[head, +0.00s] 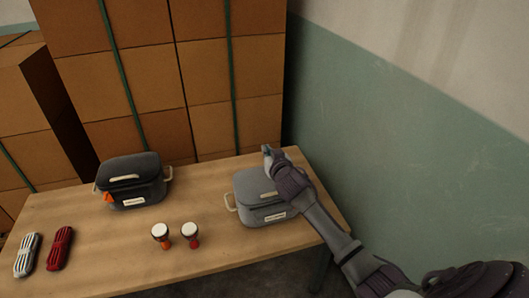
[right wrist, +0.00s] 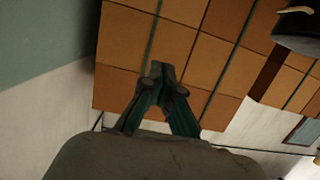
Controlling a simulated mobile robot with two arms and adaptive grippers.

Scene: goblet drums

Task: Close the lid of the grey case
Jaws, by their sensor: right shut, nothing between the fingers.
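The grey case (head: 251,213) stands on the right part of the wooden table, with a pale handle on its left side and a white label on its front. Its lid (head: 252,183) lies over the body; I cannot tell whether it is fully down. My right arm hides the case's right side. My right gripper (head: 267,150) is shut and empty, at the far edge of the lid in the picture; I cannot tell whether it touches. Its closed fingers also show in the right wrist view (right wrist: 162,72). My left gripper is not in view.
A dark case (head: 130,190) with an orange piece at its front stands on the table's left. Two small goblet drums (head: 160,232) (head: 190,232) stand mid-table. White-blue (head: 27,255) and red (head: 60,248) rope bundles lie left. Stacked cartons (head: 150,80) rise behind; a wall (head: 400,110) is right.

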